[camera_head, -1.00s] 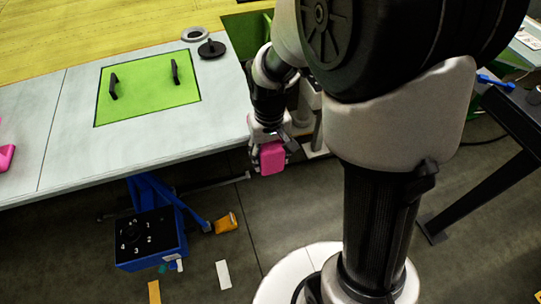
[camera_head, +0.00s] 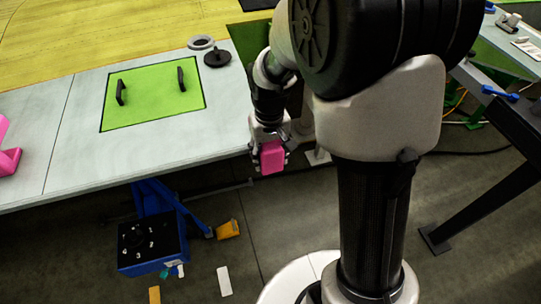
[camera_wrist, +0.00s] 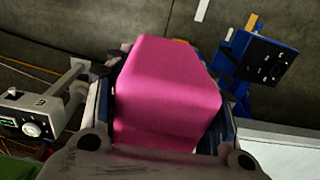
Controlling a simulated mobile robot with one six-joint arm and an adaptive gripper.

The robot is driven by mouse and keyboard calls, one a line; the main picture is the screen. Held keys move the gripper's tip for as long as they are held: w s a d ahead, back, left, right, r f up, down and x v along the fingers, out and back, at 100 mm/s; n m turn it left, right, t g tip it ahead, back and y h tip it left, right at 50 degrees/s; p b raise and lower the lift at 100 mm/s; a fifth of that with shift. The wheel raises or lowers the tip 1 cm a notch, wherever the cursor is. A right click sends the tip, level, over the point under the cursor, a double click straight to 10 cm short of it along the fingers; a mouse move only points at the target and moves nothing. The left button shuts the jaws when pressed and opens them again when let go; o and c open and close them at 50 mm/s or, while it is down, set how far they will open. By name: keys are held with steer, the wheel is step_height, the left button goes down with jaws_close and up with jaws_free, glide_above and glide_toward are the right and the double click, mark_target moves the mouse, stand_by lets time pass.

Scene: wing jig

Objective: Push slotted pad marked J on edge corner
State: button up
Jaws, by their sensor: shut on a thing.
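My gripper (camera_head: 270,148) is shut on a pink pad (camera_head: 272,158), held in the air beside the right end of the grey panel (camera_head: 75,117). In the wrist view the pink pad (camera_wrist: 165,85) fills the middle, between the gripper's fingers. I see no slot or letter J on the faces in view. A second pink piece (camera_head: 8,160) stands on the panel at the far left, cut by the picture edge. I cannot tell which corner is the edge corner.
A green plate (camera_head: 152,92) with two black handles is set in the panel. A ring (camera_head: 201,42) and a black knob (camera_head: 217,58) lie near its back edge. A black beam (camera_head: 480,195) stands at right.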

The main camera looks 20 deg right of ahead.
steer(key=shift+w+r, duration=0.1)
steer(key=shift+w, duration=0.15)
steer(key=o, duration=1.1)
steer(key=shift+w, duration=0.15)
steer(key=shift+o, duration=0.2)
steer(key=shift+r, duration=0.35)
steer(key=r, duration=1)
steer(key=shift+s+r, duration=0.1)
steer(key=shift+s, duration=0.15)
steer(key=shift+s+d+r, duration=0.1)
steer(key=shift+r, duration=0.4)
